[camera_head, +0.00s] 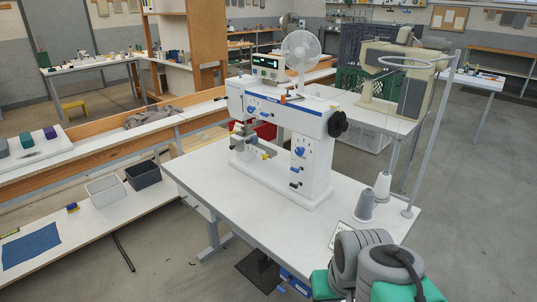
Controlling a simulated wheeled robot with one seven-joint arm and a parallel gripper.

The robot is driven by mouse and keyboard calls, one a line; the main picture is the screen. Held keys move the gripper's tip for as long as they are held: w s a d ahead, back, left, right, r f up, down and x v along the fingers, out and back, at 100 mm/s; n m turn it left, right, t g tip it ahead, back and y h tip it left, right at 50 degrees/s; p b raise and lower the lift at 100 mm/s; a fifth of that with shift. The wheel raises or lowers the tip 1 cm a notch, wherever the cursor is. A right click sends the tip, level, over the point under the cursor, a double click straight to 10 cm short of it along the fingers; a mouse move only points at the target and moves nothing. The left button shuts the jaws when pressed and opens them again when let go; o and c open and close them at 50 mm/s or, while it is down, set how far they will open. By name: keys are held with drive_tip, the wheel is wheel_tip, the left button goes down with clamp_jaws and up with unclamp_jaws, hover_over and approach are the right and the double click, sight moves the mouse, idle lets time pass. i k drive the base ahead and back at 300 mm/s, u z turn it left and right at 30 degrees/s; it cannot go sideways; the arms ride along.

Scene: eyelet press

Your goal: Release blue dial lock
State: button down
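A white eyelet press (283,115) with a blue stripe stands on a white table. One blue dial (299,151) is on the front of its right column. A smaller blue knob (251,110) is on the upper left of its head. I cannot tell from this view which is the dial lock, or whether either is locked. Grey and green parts of my arm show at the lower right, well apart from the press. My gripper's fingers are not visible.
A black handwheel (338,123) sticks out at the press's right end. The white table's (240,215) front left is clear. Two bins (105,188) sit on the left bench.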

sight(295, 170)
drive_tip(key=u, duration=0.85)
drive_tip(key=i, duration=1)
drive_tip(key=u, duration=0.9)
